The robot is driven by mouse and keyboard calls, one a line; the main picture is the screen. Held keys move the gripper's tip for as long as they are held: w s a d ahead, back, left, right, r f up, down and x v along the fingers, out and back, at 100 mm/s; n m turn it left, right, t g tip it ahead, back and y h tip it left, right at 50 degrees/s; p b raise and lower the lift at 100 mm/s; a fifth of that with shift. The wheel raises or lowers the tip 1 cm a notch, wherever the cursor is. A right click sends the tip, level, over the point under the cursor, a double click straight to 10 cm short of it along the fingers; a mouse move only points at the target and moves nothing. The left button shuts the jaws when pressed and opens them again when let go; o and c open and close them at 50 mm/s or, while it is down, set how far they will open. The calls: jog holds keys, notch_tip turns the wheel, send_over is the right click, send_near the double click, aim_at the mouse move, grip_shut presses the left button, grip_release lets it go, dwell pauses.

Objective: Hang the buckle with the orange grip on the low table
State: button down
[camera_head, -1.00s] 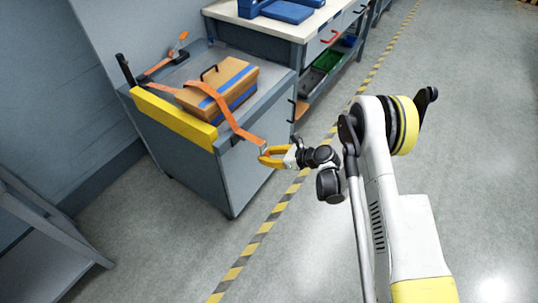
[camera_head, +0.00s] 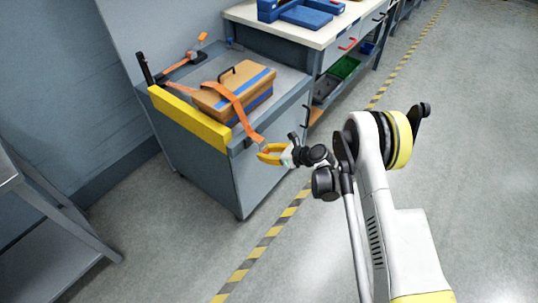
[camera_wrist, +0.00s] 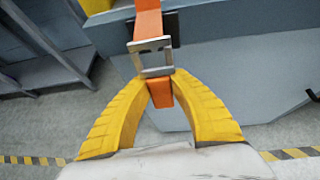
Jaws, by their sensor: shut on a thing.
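The buckle is a metal frame (camera_wrist: 151,57) with an orange grip (camera_wrist: 161,93), at the end of an orange strap (camera_head: 236,104). My gripper (camera_head: 264,154) has yellow fingers, which are shut on the orange grip in the wrist view (camera_wrist: 160,80). The metal frame sticks out past the fingertips. The low table (camera_head: 222,172) is a grey cabinet with a yellow front edge bar (camera_head: 190,117). My gripper is just off its near right corner, with the buckle close to its side. A dark piece on that side shows behind the strap; its shape is partly hidden.
A tan box (camera_head: 235,92) with blue stripes and a black handle sits on the low table under the strap. A black upright (camera_head: 146,68) stands at the table's left corner. A white-topped bench (camera_head: 285,30) stands behind. A grey shelf (camera_head: 50,225) is at left. The right floor is clear.

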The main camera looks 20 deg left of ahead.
jog(key=shift+r+x, duration=0.25)
jog(key=shift+x, duration=1.5)
jog(key=shift+w+a, duration=0.1)
jog(key=shift+w, duration=0.1)
jog(key=c, duration=1.2)
grip_release()
jog(key=v, duration=1.2)
jog(key=shift+r, duration=0.1)
